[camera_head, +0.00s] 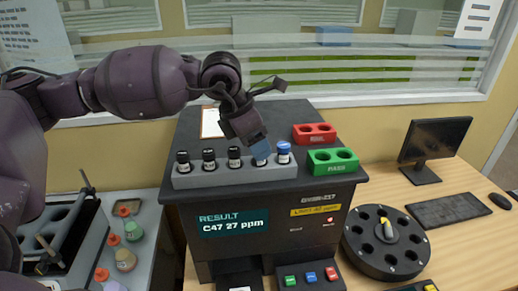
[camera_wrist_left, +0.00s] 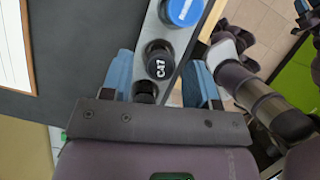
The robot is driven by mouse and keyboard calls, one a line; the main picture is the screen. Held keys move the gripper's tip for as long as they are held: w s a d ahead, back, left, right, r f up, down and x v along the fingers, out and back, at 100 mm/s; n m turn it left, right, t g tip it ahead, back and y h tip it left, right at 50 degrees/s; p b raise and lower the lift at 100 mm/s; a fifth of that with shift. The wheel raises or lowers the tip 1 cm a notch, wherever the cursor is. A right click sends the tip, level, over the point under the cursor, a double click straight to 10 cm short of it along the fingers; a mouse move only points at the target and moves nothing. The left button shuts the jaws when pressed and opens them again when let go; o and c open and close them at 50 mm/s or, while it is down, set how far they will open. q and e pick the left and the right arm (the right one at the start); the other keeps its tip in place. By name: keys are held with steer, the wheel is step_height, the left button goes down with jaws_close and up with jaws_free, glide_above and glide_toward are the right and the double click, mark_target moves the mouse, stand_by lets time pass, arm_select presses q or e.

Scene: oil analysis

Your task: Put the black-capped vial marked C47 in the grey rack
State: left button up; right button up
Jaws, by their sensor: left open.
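The black-capped vial marked C47 (camera_wrist_left: 158,68) stands in the grey rack (camera_head: 235,175) on top of the dark analyser. In the head view it is the fourth vial from the left, mostly hidden by my left gripper (camera_head: 260,148).
Black-capped vials (camera_head: 208,157) stand to the left in the rack; a blue-capped vial (camera_head: 284,150) is close on the right. Red (camera_head: 315,141) and green (camera_head: 333,168) two-hole racks sit further right. The analyser screen (camera_head: 234,224) reads C47 27 ppm. A carousel (camera_head: 386,262) stands at lower right.

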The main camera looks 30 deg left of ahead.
arm_select(q)
steer(key=b+v, duration=0.1)
steer(key=v, duration=0.9)
arm_select(e)
steer(key=shift+w+f, duration=0.4)
steer(key=shift+f, duration=0.05)
steer(key=shift+s, duration=0.1)
steer(key=shift+s+f, duration=0.2)
steer(key=shift+s, duration=0.15)
arm_select(q)
steer(key=shift+s, duration=0.1)
